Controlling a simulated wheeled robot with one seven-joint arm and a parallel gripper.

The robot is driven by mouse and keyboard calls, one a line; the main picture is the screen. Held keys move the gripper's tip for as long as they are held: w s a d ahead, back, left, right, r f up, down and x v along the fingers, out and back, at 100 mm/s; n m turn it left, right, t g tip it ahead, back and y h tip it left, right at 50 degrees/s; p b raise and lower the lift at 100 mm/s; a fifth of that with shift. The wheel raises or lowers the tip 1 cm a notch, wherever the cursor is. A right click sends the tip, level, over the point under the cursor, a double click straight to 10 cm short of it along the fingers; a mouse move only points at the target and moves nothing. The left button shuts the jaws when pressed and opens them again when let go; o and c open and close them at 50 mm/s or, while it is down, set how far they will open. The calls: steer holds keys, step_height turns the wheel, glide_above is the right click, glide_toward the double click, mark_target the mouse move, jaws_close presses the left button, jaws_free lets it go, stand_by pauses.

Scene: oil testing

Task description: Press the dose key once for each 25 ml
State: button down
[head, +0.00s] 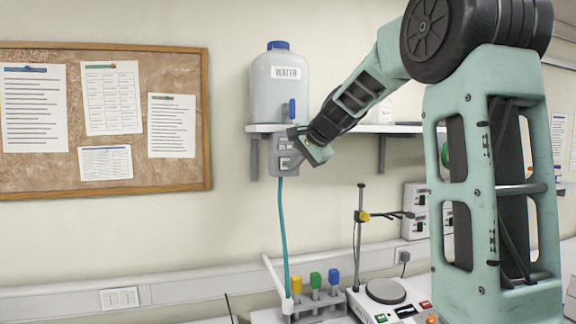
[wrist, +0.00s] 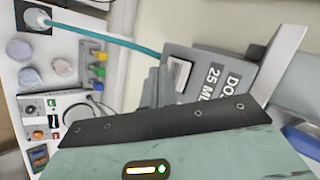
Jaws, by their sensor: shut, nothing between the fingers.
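The dose unit (head: 283,165) is a grey box under the shelf, below the white water container (head: 280,95) marked WATER. My gripper (head: 292,137) is at the front of the unit. In the wrist view its grey fingers (wrist: 157,88) are together and empty, right by the key and overlapping its edge. I cannot tell whether they touch it. The key is mostly hidden in the head view.
A teal hose (head: 282,225) runs from the unit down to the bench. There stand a rack with yellow, green and blue-topped items (head: 315,285), a stirrer hotplate (head: 388,292) and a stand (head: 358,235). The shelf (head: 262,128) is close to my gripper.

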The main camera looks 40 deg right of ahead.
steer(key=shift+w+d, duration=0.1)
stand_by(0.3)
steer(key=shift+w+d, duration=0.1)
steer(key=shift+w, duration=0.2)
steer(key=shift+w+d, duration=0.25)
steer(key=shift+w, duration=0.2)
stand_by(0.8)
steer(key=shift+s, duration=0.1)
steer(key=shift+s+a, duration=0.45)
steer(key=shift+s, duration=0.3)
steer(key=shift+s+a+b, duration=0.35)
steer(key=shift+s, duration=0.4)
steer(key=shift+s+a+b, duration=0.35)
steer(key=shift+s+b, duration=0.05)
steer(key=shift+s, duration=0.4)
steer(key=shift+s+a+b, duration=0.35)
steer(key=shift+s, duration=0.4)
